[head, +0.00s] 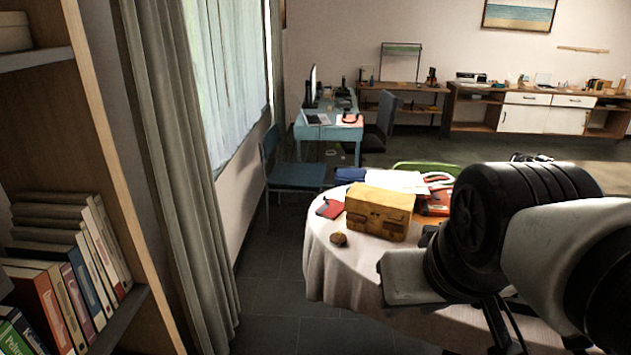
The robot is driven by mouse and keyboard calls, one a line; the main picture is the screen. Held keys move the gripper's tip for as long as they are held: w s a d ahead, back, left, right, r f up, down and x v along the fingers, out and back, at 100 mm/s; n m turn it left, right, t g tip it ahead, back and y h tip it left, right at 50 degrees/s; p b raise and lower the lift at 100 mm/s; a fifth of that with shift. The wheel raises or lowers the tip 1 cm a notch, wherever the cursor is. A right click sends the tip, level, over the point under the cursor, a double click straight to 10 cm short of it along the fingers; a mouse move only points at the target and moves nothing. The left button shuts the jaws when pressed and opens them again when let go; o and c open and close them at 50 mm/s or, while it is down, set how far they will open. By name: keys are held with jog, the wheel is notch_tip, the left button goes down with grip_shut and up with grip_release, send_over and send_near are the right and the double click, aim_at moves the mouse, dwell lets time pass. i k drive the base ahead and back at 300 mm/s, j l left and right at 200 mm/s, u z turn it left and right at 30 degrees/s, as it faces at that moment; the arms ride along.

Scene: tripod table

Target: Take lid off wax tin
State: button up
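A small round brown object (338,239) sits near the left front edge of the round table with a pale cloth (335,275). It is too small for me to tell whether it is the wax tin or has a lid. No other thing shows clearly as a wax tin. My arm fills the right side and covers much of the table. The pale end part of my arm, at my gripper (412,278), is over the table, right of the brown object and apart from it. The fingers cannot be made out clearly, and I see nothing held.
A yellow-brown wooden box (380,211) stands behind the small object. A red and dark item (330,208), papers (398,181) and a blue item (350,175) lie behind. A bookshelf (75,270) and curtain (180,150) are at left. Floor is clear left of the table.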

aim_at(338, 238)
jog(key=i+j, duration=0.1)
jog(key=i, duration=0.4)
jog(key=i+j+z, duration=0.1)
jog(key=i, duration=0.35)
jog(key=i+j, duration=0.2)
jog(key=i, duration=0.3)
jog(key=l+z, duration=0.05)
